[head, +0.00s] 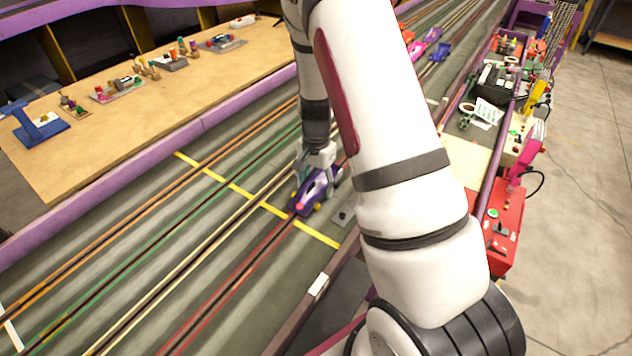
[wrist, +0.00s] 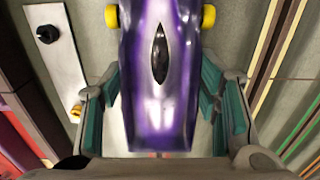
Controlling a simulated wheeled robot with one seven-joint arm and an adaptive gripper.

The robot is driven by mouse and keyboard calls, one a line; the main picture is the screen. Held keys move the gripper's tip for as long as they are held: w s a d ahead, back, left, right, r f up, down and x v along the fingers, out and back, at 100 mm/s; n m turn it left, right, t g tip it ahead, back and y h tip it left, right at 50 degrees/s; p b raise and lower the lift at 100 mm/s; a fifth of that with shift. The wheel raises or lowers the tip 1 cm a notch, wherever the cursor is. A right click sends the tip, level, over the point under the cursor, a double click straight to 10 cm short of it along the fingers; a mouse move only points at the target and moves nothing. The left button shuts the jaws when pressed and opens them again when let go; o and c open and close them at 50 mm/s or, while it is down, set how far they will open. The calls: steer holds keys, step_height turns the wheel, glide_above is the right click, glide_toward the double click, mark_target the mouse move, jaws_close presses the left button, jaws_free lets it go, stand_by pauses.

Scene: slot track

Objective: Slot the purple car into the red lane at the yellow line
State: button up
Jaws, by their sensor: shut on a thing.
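The purple car (head: 314,186) has white markings, yellow wheels and a dark slit on top. My gripper (head: 320,168) is shut on it; in the wrist view my teal-padded fingers (wrist: 163,108) press both sides of the car (wrist: 160,60). In the head view the car is over the red lane (head: 235,282), with its near end close to the yellow line (head: 237,189) that crosses the track. Whether the car touches the track or is seated in the slot I cannot tell, since its underside is hidden.
Orange, green and cream lanes (head: 190,240) lie left of the red lane. A small grey plate with a dark knob (head: 343,216) is close to the car's right. A purple rail (head: 120,179) borders a wooden table. Other cars (head: 425,45) are farther up the track.

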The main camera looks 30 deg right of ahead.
steer(key=o, duration=1.4)
steer(key=shift+c, duration=0.2)
step_height(320, 180, up, 12)
step_height(320, 180, up, 8)
steer(key=r+n+t+p, duration=0.1)
steer(key=n, duration=0.2)
glide_above(317, 180)
steer(key=s+a, duration=0.4)
steer(key=a, duration=0.1)
steer(key=s+a+r+n+t+p, duration=0.25)
steer(key=s+a+r+n, duration=0.45)
steer(key=s+r, duration=0.55)
steer(key=s+a+r+n, duration=0.1)
steer(key=s, duration=0.4)
steer(key=s+a+r+n+p, duration=0.1)
steer(key=s+n, duration=0.1)
steer(key=s, duration=0.3)
steer(key=shift+s+a+n+t, duration=0.3)
steer(key=shift+s+a+t, duration=0.05)
steer(key=shift+s+a, duration=0.05)
